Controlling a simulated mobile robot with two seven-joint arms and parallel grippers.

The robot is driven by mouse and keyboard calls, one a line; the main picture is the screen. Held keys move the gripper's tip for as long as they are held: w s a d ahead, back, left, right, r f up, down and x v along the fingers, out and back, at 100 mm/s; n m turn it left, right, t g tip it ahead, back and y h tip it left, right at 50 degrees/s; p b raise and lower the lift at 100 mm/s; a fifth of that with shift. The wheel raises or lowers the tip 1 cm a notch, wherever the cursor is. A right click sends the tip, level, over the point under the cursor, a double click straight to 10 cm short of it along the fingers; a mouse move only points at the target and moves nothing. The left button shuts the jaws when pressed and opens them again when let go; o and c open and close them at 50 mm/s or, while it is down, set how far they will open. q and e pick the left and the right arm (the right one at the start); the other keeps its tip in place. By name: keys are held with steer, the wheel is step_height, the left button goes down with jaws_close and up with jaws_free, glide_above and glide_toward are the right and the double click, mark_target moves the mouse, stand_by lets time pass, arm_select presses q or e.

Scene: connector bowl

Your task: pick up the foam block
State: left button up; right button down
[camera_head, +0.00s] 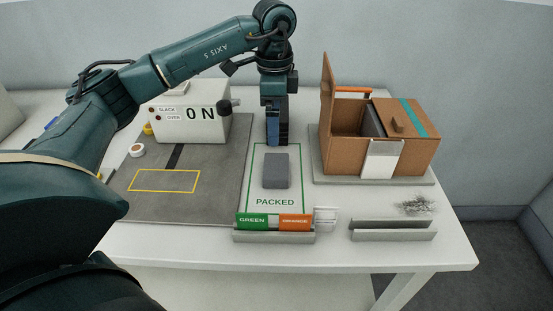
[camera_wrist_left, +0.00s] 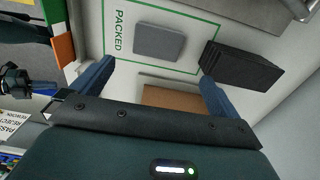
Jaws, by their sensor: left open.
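A flat grey block (camera_head: 276,170), which looks like the foam block, lies inside the green PACKED outline on the table. It also shows in the left wrist view (camera_wrist_left: 159,42). My left gripper (camera_head: 278,140) points down behind it, over the back of the outline. In the left wrist view its blue fingers (camera_wrist_left: 154,88) are wide apart, with no object held between them. A darker, ridged block (camera_wrist_left: 240,65) shows beyond the grey block near one finger; in the head view I cannot separate it from the gripper. My right gripper is not recognisable in either view.
An open cardboard box (camera_head: 345,155) stands to the right on a grey base. GREEN and ORANGE signs (camera_head: 275,222) and a metal rail (camera_head: 393,230) line the front.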

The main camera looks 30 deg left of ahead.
arm_select(q)
glide_above(276, 166)
steer(key=f, duration=0.6)
steer(key=shift+a+f, duration=0.2)
steer(key=shift+f, duration=0.15)
steer(key=shift+d+f+p, duration=0.15)
steer(key=shift+f+p, duration=0.5)
steer(key=shift+f, duration=2.4)
steer(key=shift+c, duration=0.2)
steer(key=c, duration=0.7)
steer(key=shift+o, duration=0.2)
